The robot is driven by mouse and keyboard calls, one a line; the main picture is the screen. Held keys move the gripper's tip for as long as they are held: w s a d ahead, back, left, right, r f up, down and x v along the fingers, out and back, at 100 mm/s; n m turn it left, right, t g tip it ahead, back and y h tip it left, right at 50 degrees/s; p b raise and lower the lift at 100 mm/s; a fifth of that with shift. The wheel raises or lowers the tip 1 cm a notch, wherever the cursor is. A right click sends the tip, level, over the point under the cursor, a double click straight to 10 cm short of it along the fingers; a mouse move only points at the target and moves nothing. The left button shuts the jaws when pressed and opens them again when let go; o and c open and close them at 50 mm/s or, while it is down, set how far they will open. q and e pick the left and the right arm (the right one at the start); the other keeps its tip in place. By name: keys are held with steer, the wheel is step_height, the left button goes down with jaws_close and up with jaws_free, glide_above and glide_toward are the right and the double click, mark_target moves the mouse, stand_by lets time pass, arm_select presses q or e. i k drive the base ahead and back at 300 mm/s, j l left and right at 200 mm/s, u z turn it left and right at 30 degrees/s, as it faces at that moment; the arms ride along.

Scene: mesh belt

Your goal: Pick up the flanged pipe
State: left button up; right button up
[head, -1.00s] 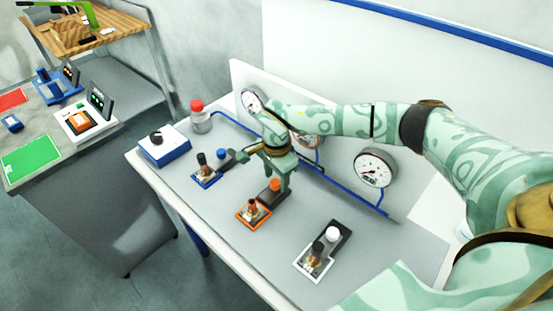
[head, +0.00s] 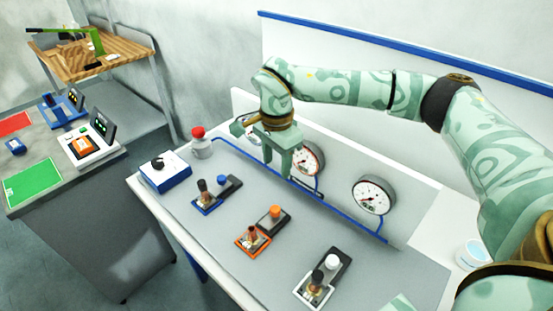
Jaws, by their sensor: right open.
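I cannot make out a flanged pipe for certain. Small upright fittings stand in three framed stations on the grey bench: a dark one in the blue frame (head: 208,204), a copper-coloured one in the orange frame (head: 253,240), and a dark-topped brass one in the white frame (head: 315,291). My right gripper (head: 278,168) is open, pointing down above the bench's back part, in front of the gauge panel. No object shows between its fingers. It stands apart from the stations and partly hides the left gauge. My left gripper is out of view.
A gauge panel with a white-faced gauge (head: 373,195) and a blue tube (head: 340,213) borders the bench's back. A red-capped jar (head: 201,145) and blue-white box (head: 165,172) stand at left. A white cup (head: 472,255) is at right. Bare bench (head: 210,250) lies in front.

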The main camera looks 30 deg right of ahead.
mark_target(252, 240)
steer(key=k+j, duration=1.05)
steer(key=k, duration=0.3)
